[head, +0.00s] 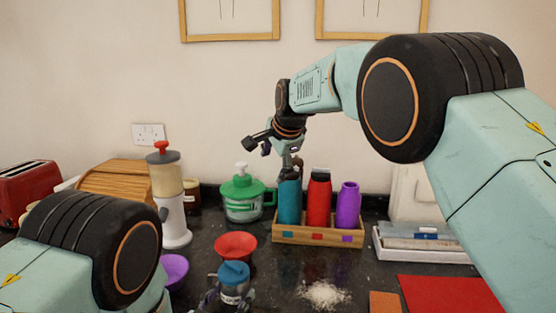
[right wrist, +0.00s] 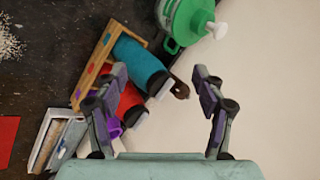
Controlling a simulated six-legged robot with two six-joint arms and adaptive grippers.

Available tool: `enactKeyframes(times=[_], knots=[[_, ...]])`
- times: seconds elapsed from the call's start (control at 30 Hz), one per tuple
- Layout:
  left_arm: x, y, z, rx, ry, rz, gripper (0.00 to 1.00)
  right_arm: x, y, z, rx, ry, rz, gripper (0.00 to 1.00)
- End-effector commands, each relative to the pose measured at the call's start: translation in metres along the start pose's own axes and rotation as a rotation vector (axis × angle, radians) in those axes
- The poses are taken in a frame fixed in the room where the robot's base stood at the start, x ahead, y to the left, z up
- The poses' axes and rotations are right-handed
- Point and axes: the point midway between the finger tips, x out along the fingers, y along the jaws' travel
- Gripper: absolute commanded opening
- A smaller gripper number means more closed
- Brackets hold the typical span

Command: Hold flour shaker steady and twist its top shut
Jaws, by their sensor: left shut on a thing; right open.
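The flour shaker (head: 232,290) stands on the dark counter at the bottom centre of the head view. Its blue top (head: 234,273) sits on the body; I cannot tell how tightly. My left gripper (head: 227,299) is shut on the shaker's body, with a finger on each side below the top. The lower part of the shaker is cut off by the picture's edge. My right gripper (head: 277,148) is open and empty, high up at the back, above the teal bottle. Its two spread fingers (right wrist: 158,108) show in the right wrist view, where the shaker is not visible.
A wooden rack (head: 318,236) holds a teal bottle (head: 289,203), a red bottle (head: 318,200) and a purple bottle (head: 347,206). A green-lidded container (head: 243,195) stands left of it. A red bowl (head: 236,246) is just behind the shaker. Spilled flour (head: 323,294) lies to its right.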

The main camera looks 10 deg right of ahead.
Motion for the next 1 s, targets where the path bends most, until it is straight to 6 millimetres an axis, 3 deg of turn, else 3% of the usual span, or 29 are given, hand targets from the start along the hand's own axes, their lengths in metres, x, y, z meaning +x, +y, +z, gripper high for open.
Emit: enactKeyframes(times=[0.2,0.5,0.9,1.0], knots=[[0.000,0.000,0.000,0.000,0.001,0.000,0.23,-0.002,-0.029,-0.023,-0.097,0.106,-0.132,0.70],[0.000,0.000,0.000,0.000,0.001,0.000,0.23,-0.009,-0.060,-0.042,-0.215,0.211,-0.272,0.70],[0.000,0.000,0.000,0.000,0.001,0.000,0.23,-0.011,-0.067,-0.044,-0.241,0.231,-0.302,0.70],[0.000,0.000,0.000,0.000,0.001,0.000,0.23,-0.011,-0.067,-0.044,-0.241,0.231,-0.302,0.62]])
